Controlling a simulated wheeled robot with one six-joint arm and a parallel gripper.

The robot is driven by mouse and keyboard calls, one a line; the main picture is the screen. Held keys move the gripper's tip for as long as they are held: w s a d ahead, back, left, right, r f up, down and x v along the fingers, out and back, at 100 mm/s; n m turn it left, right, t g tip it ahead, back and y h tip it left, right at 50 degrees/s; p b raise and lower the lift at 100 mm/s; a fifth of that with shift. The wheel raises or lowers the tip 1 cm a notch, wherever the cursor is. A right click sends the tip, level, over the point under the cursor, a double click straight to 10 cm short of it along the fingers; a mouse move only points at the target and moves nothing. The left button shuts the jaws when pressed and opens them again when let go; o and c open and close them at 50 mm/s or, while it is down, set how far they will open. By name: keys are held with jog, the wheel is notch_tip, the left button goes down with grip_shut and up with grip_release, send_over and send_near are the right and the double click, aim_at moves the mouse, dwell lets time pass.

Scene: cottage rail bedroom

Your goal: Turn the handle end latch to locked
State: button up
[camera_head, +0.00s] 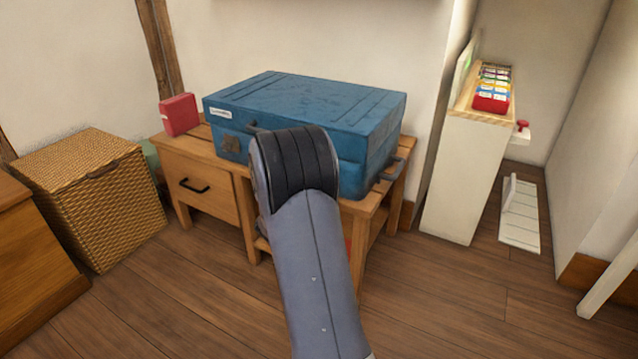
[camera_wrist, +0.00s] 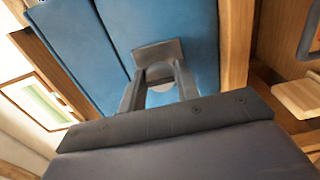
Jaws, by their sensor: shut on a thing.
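The blue case (camera_head: 310,100) lies closed on a wooden table, with a grey handle (camera_head: 391,172) on its right end. My gripper (camera_wrist: 159,76) is shut on a small grey latch (camera_wrist: 156,50) on the case's side. The latch's upper plate shows above the fingers; its lower part is partly hidden between them. In the head view my arm hides the gripper and the latch. I cannot tell the latch's exact turn.
The wooden table (camera_head: 215,192) has a drawer and carries a red box (camera_head: 179,114) left of the case. A wicker basket (camera_head: 95,200) stands left. A white shelf unit (camera_head: 465,170) stands right, close to the table. The wooden floor in front is clear.

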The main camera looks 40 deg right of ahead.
dwell(0.5)
jog(key=o, duration=0.9)
jog(key=shift+o, duration=0.2)
jog(key=p+v, duration=0.2)
jog(key=v, duration=0.8)
jog(key=shift+s+a+p, duration=0.2)
jog(key=shift+a+p, duration=0.1)
jog(key=shift+f, duration=0.1)
